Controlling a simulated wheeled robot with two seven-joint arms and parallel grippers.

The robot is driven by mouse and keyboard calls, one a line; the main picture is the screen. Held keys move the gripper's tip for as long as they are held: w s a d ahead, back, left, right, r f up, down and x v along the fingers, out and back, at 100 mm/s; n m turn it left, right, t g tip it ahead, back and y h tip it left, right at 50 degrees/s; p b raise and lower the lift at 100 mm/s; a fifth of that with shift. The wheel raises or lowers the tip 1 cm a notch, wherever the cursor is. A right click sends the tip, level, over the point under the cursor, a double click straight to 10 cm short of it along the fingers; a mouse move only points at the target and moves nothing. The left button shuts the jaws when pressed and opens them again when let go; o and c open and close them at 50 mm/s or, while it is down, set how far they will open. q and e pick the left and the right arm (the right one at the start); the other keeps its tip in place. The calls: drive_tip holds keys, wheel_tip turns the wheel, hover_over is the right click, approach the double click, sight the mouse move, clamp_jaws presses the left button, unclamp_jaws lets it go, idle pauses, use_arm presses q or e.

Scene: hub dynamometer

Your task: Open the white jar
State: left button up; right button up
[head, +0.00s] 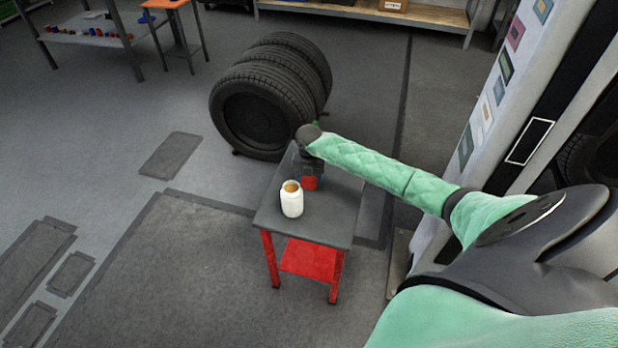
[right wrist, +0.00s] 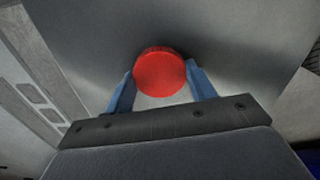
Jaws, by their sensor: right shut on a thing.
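The white jar (head: 291,203) stands upright on a small grey-topped table (head: 333,217). Its top is uncovered and shows a tan-brown inside. A red lid (head: 309,183) is just behind and to the right of the jar, below my right gripper (head: 311,170), apart from the jar's mouth. In the right wrist view the round red lid (right wrist: 160,73) sits between the two blue fingers of my right gripper (right wrist: 161,88), which is shut on it. I cannot tell whether the lid touches the table. My left gripper is not in view.
The table has red legs and a red lower shelf (head: 308,258). Several black tyres (head: 250,118) stand behind it. A white cabinet or panel (head: 497,95) rises at the right. The floor to the left is open.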

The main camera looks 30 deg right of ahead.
sight(309, 180)
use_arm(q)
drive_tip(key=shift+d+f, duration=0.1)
use_arm(e)
drive_tip(key=shift+f, duration=0.15)
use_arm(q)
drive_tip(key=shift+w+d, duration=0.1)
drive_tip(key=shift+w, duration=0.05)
use_arm(e)
drive_tip(key=o, duration=1.1)
drive_tip(key=shift+r, duration=0.35)
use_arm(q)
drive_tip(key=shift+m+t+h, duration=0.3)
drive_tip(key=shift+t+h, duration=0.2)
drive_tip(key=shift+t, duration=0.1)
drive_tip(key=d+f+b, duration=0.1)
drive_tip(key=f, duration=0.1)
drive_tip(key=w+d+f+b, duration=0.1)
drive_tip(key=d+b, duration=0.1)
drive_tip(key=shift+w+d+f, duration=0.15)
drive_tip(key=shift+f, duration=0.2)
use_arm(e)
wheel_tip(309, 180, up, 12)
drive_tip(key=shift+f, duration=0.2)
